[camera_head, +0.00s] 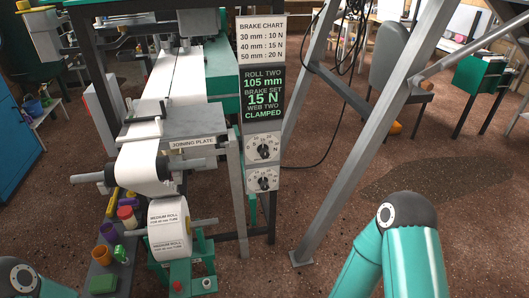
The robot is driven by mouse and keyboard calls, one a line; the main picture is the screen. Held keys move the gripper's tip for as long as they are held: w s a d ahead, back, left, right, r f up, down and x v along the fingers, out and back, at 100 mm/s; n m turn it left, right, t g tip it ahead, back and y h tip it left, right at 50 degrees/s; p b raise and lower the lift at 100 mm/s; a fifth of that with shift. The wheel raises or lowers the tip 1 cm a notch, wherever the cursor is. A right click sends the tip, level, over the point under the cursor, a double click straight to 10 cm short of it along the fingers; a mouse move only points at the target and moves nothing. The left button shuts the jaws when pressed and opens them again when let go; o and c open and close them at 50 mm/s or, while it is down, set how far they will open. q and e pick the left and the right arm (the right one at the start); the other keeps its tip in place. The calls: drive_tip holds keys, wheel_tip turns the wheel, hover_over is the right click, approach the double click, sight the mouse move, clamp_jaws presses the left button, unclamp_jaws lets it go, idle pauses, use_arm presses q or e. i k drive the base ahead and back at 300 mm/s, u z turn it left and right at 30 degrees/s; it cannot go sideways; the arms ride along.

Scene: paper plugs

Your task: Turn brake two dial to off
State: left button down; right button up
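Two white dials with black knobs sit one above the other on a grey post: an upper dial (263,148) and a lower dial (263,179). Their numbers and pointers are too small to read surely, and I cannot tell which is brake two. A dark display (263,93) above them reads roll two 105 mm, brake set 15 N, web two clamped. A brake chart (262,40) is above that. Teal links of my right arm show at bottom right, and a bit of my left arm at bottom left. Neither gripper is in view.
A paper roll (143,168) hangs beside the joining plate (193,142), left of the dials. A medium roll (169,229) stands below it on a green stand. Slanted grey frame legs (352,160) rise right of the post. Open floor (300,210) lies between post and legs.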

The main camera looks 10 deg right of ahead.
sight(265, 154)
drive_tip(key=i, duration=0.85)
drive_tip(key=z, duration=0.2)
drive_tip(key=k, duration=0.95)
drive_tip(key=u, duration=0.2)
drive_tip(key=i, duration=0.95)
drive_tip(key=z, duration=0.05)
